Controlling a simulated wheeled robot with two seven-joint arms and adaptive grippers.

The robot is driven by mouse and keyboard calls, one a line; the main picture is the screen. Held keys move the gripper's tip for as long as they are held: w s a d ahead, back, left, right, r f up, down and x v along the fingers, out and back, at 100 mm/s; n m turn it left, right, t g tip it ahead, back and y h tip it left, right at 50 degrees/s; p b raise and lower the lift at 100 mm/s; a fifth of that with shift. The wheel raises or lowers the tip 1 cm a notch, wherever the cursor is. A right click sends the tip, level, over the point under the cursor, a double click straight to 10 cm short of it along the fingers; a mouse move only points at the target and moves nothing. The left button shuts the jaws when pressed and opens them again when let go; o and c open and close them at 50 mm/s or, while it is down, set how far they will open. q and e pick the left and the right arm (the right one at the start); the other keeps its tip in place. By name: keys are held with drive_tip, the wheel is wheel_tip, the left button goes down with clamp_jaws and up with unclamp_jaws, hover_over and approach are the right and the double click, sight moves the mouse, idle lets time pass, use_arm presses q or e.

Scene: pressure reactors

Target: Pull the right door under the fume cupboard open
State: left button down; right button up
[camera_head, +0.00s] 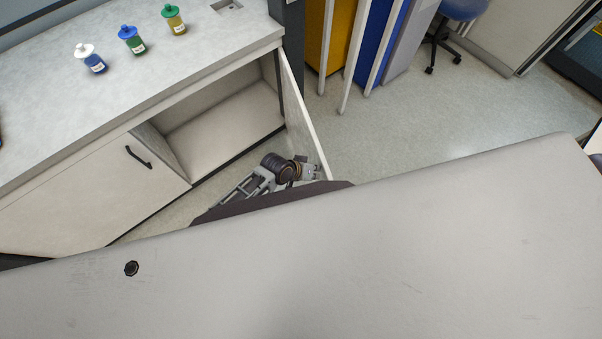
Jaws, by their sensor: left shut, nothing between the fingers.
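The right door (302,112) under the fume cupboard stands swung wide open, seen nearly edge-on. The compartment behind it (225,130) is open to view and looks empty. The left door (95,192) is closed, with a dark handle (138,157). My left gripper (312,171) is shut and empty, close to the inner side of the open door near its lower end. I cannot tell whether it touches the door. My right gripper is not in view.
Bottles with white (92,60), blue (132,42) and green (174,20) caps stand on the worktop (190,65). Yellow (333,40) and blue (377,40) cabinets with open doors and a stool (450,30) stand beyond. Floor (400,125) right of the door is clear.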

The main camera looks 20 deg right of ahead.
sight(328, 167)
use_arm(q)
drive_tip(key=d+b, duration=0.1)
drive_tip(key=d, duration=0.5)
drive_tip(key=shift+d, duration=0.1)
drive_tip(key=shift+d+r, duration=0.1)
drive_tip(key=shift+d, duration=0.8)
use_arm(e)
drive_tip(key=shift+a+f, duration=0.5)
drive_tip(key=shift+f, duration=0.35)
use_arm(q)
drive_tip(key=shift+a, duration=0.15)
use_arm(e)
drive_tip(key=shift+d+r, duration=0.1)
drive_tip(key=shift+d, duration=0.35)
